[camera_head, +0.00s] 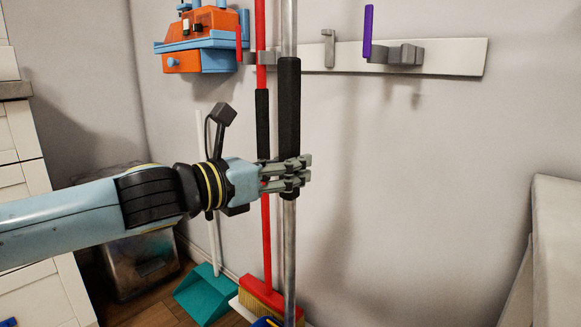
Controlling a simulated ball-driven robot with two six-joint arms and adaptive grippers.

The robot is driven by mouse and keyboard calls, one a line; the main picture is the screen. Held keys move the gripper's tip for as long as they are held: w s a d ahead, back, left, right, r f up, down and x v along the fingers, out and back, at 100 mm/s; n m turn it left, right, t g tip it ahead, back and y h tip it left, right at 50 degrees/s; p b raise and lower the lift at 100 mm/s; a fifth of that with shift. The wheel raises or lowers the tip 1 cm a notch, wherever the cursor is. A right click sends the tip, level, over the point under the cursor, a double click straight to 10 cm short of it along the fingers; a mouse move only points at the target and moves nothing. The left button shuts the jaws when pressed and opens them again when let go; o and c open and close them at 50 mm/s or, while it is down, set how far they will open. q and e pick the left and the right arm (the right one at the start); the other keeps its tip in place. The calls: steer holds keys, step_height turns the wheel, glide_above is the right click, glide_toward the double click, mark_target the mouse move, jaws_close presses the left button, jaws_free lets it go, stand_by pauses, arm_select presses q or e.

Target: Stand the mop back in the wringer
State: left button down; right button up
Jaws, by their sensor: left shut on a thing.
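The mop (289,235) shows as an upright silver pole with a black grip, running from the top edge to the bottom edge of the view. Its lower end is out of view or hidden. My left gripper (298,172) comes in from the left and is shut on the mop at the lower part of the black grip. A small blue and yellow piece (265,322) shows at the bottom edge beside the pole; I cannot tell whether it belongs to the wringer. No wringer is clearly visible. My right gripper is not in view.
A red-handled broom (266,235) stands just behind the mop. A teal dustpan (207,294) is on the floor to its left. A wall rail (455,58) with hooks holds a purple-handled item (368,30). An orange and blue toolbox (205,45) is upper left. A white surface (562,240) is at right.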

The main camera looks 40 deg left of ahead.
arm_select(q)
steer(key=shift+f+b, duration=0.2)
steer(key=shift+b, duration=0.1)
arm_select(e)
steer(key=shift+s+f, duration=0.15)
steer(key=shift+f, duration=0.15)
arm_select(q)
steer(key=shift+c, duration=1.1)
jaws_free()
